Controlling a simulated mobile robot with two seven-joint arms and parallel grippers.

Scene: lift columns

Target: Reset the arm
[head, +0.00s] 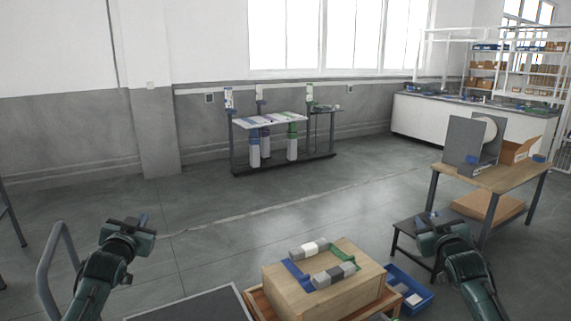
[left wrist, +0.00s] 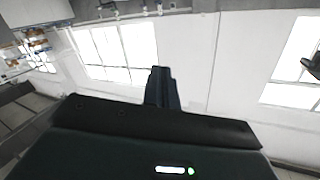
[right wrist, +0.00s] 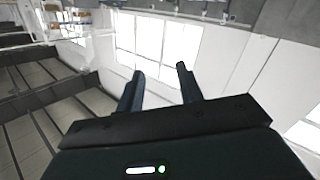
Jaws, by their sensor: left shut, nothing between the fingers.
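My left gripper (head: 142,219) is raised in the lower left of the head view, over the floor. In the left wrist view its fingers (left wrist: 161,72) are together with nothing between them. My right gripper (head: 440,220) is raised in the lower right of the head view, in front of the small dark step beside the wooden table. In the right wrist view its two fingers (right wrist: 159,72) stand apart with empty space between them. Both wrist views look toward the windows and wall, and neither gripper appears to touch anything.
A wooden box (head: 325,286) with grey and white cylinders and blue pieces on top stands front centre. A blue bin (head: 418,302) is right of it. A wooden table (head: 500,180) holds a grey panel and carton. A rack (head: 285,165) stands at the back. Mid floor is clear.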

